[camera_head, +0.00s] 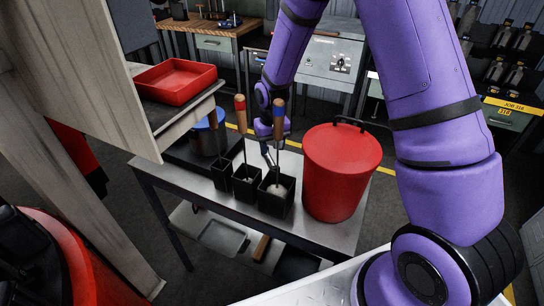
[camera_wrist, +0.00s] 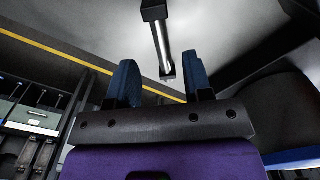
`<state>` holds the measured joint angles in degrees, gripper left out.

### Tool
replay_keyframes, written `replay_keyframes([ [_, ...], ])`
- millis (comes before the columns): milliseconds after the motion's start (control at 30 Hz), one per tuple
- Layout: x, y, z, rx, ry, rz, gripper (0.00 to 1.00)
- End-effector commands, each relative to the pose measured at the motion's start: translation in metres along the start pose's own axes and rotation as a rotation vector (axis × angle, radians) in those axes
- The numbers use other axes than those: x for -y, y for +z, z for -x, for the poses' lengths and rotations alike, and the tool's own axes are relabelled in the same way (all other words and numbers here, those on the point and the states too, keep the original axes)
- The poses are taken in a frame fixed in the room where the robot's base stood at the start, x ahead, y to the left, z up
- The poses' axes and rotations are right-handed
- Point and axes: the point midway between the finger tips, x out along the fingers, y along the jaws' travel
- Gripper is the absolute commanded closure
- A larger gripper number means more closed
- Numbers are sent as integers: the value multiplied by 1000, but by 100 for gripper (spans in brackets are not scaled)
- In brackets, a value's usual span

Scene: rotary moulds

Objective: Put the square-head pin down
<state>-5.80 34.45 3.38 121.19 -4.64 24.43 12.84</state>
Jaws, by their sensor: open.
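My gripper (camera_head: 268,155) is over the metal table, behind the upright handled tools in the head view. In the wrist view its two blue fingers (camera_wrist: 163,83) stand apart, with a gap between them. A shiny metal rod with a black square block at its far end, apparently the square-head pin (camera_wrist: 164,45), shows beyond the gap against a pale grey surface. Its near end is close to the fingertips, and the fingers are not closed on it. I cannot tell whether it touches a finger, or stands or lies. I cannot make the pin out in the head view.
Several black square cups (camera_head: 247,183) stand on the metal table (camera_head: 300,226), with wooden-handled tools (camera_head: 240,104) upright in them. A large red lidded bucket (camera_head: 341,172) stands to the right, and a dark pot with a blue rim (camera_head: 209,130) behind left. A red tray (camera_head: 176,82) is further left.

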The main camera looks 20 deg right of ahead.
Motion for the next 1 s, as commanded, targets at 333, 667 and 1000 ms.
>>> replay_keyframes([
  [333, 0, -1, 49, -2, 0, 1, 54],
  [667, -2, 2, 66, -11, 1, 0, 54],
  [1000, -22, 39, 164, -107, 3, -1, 54],
])
